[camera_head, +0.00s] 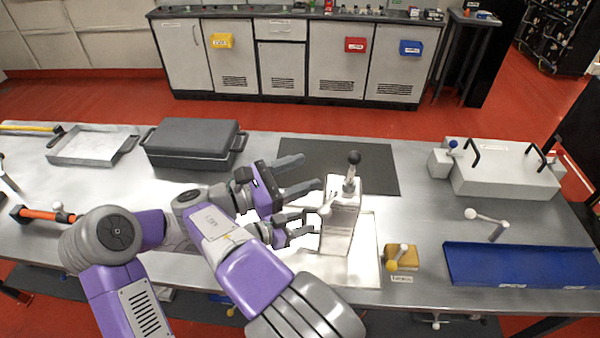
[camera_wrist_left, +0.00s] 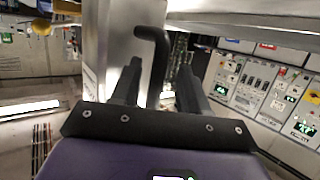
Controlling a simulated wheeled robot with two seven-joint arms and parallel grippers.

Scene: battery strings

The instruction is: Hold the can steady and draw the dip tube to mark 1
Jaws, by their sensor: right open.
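The can (camera_head: 341,226) is a pale, box-shaped metal container standing upright on the bench, right of my grippers. The dip tube (camera_head: 350,184), with a black ball at its upper end, stands out of its top. My left gripper (camera_head: 315,224) is open at the can's left side. In the left wrist view, a black bent handle (camera_wrist_left: 152,42) rises between its two fingers (camera_wrist_left: 160,75), with gaps visible beside it. My right gripper (camera_head: 311,172) is open, above the left one, its fingers pointing toward the tube and apart from it. Marks on the tube are too small to read.
A yellow block (camera_head: 401,257) and a blue tray (camera_head: 520,265) lie right of the can. A dark mat (camera_head: 370,168) lies behind it. A grey lidded case (camera_head: 190,140) and a metal tray (camera_head: 90,147) stand at left. A large grey box (camera_head: 505,175) stands at right.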

